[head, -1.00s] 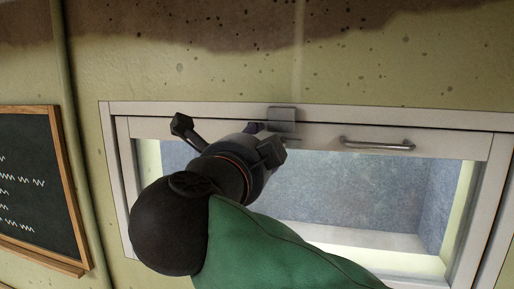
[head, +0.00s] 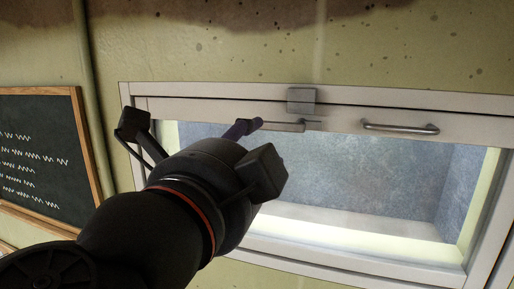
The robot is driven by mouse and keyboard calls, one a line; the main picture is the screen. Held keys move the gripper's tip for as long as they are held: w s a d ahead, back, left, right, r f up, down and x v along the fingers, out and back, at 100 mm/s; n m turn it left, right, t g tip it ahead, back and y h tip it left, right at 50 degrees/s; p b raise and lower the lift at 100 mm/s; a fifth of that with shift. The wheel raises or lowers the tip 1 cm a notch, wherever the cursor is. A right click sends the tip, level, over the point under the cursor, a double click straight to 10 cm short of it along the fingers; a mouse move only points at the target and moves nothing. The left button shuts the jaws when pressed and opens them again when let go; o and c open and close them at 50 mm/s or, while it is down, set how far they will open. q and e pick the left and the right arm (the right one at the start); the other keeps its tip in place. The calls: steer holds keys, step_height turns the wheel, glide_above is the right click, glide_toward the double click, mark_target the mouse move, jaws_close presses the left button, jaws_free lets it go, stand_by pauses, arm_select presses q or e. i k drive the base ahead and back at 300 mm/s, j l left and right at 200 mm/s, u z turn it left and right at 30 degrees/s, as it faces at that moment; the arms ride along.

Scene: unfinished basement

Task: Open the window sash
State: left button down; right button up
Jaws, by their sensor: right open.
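The window sash (head: 215,107) is a pale frame around a glass pane, set in a pale outer frame. It looks shut, with its top rail against the frame. A metal bar handle (head: 400,129) is on the top rail at right. A grey latch block (head: 302,100) sits above on the frame. My right gripper (head: 198,147) is open and empty, its dark fingers wide apart, below and left of the lever. My left gripper is out of view.
A wood-framed chalkboard (head: 40,150) hangs on the wall at left, with a vertical pipe (head: 90,80) beside it. The stained wall (head: 430,45) above the window is clear. My right arm covers the window's lower left.

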mark_target(496, 218)
steer(key=k+j, duration=0.25)
steer(key=k, duration=0.2)
steer(key=k+j, duration=0.2)
steer(key=k, duration=0.3)
